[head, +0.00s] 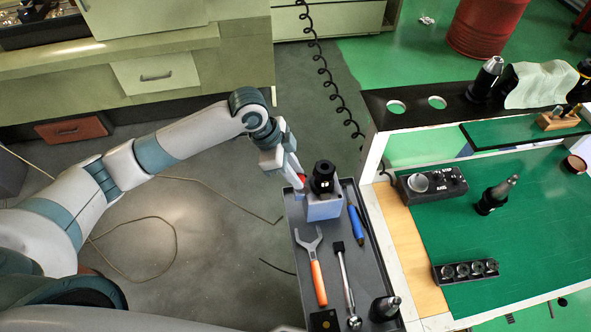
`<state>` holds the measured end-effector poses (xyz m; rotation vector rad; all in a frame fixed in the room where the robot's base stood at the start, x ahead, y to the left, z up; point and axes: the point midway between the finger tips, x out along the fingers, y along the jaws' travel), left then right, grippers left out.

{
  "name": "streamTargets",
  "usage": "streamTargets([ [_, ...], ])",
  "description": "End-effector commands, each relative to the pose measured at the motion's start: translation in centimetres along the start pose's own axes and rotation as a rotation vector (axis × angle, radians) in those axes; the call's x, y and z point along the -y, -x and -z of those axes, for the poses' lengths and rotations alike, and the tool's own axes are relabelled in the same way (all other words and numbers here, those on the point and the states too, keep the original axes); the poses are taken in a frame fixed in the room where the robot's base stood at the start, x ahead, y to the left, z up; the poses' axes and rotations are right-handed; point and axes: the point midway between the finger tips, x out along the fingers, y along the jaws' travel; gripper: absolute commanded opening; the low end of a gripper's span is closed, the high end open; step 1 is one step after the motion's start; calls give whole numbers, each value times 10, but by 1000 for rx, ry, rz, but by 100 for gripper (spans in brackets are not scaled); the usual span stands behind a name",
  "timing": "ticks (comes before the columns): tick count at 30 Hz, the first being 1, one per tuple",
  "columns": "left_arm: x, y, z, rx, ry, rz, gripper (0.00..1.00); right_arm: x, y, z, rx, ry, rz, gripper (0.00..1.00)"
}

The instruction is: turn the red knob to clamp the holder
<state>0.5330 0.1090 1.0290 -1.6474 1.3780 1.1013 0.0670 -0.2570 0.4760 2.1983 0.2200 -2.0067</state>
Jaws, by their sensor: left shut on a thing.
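A grey clamping block (324,208) stands at the far end of the grey cart tray. A black tool holder (322,178) sits upright in its top. The red knob (301,178) is on the block's left side, and only a small part of it shows. My left gripper (297,175) reaches in from the left and is shut on the red knob. Its fingers partly hide the knob, so the knob's turn angle cannot be read. My right gripper is out of view.
The tray (287,213) also holds an orange-handled spanner (318,279), a blue tool (356,225), a metal wrench (345,280) and a black holder (384,308). A green-topped bench (530,230) stands close on the right. Open floor lies left of the tray.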

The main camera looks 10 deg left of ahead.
Motion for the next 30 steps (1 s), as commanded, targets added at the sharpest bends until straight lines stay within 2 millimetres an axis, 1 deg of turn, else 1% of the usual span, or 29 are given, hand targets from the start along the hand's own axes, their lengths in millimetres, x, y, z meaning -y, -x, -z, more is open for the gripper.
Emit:
streamTargets([
  [21, -7, -1, 4, -3, 624, 260, 1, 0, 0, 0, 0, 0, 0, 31],
  [30, -8, -1, 4, -2, 823, 341, 1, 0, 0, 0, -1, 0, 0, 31],
])
